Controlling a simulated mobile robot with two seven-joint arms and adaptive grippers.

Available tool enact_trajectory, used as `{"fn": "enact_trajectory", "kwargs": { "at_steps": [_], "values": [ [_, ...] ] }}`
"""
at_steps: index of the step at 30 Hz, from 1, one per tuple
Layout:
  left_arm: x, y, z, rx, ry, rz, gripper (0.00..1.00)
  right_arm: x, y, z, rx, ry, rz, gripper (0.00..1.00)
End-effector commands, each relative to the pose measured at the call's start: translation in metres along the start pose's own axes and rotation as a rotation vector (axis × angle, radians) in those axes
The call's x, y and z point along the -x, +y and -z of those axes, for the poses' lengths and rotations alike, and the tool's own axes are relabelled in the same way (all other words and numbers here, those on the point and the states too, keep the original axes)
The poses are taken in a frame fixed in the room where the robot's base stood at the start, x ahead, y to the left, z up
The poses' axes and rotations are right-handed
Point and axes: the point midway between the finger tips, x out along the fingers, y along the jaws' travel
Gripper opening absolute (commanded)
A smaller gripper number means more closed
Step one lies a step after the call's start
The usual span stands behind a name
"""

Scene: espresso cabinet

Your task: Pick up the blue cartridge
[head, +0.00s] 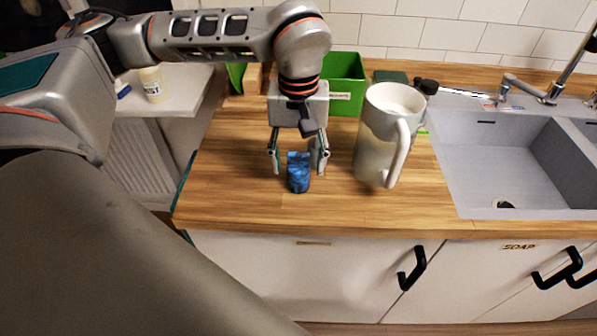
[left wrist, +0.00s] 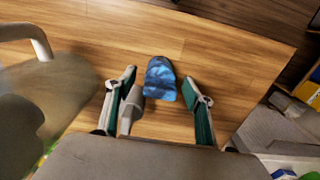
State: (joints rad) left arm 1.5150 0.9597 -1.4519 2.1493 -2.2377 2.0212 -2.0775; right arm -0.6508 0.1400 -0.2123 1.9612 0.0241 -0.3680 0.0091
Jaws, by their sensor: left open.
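The blue cartridge (head: 298,174), mottled dark and light blue, is on the wooden counter (head: 240,205) in the head view. It also shows in the left wrist view (left wrist: 160,78). My left gripper (head: 297,162) points down over the counter with its fingers spread, one on each side of the cartridge. In the left wrist view the cartridge lies between and slightly beyond the fingertips (left wrist: 160,86), with a gap on each side. A small grey object (left wrist: 131,110) is beside the left-hand finger there. My right gripper is not in view.
A translucent pitcher with a white handle (head: 383,130) stands close to the right of my gripper. A green bin (head: 345,82) is behind. The sink (head: 510,160) is at right. A white bottle (head: 152,85) stands on a side surface. The counter left of the cartridge is clear.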

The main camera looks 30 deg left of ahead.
Motion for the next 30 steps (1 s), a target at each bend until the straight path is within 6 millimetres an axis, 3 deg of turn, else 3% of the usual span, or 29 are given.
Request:
{"fn": "enact_trajectory", "kwargs": {
  "at_steps": [8,13,14,24,30],
  "values": [
    [-0.004,0.000,0.000,0.000,0.001,-0.001,0.53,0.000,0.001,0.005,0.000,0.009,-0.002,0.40],
    [-0.004,0.000,0.000,0.000,0.001,-0.001,0.14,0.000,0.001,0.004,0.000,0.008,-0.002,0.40],
    [-0.004,0.000,0.000,0.000,0.001,-0.001,0.10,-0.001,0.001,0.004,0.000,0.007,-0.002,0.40],
    [-0.002,0.000,0.000,0.001,0.001,-0.001,0.09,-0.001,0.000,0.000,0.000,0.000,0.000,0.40],
    [0.012,0.001,0.001,0.001,0.004,-0.003,0.09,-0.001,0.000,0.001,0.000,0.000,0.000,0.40]
  ]
}}
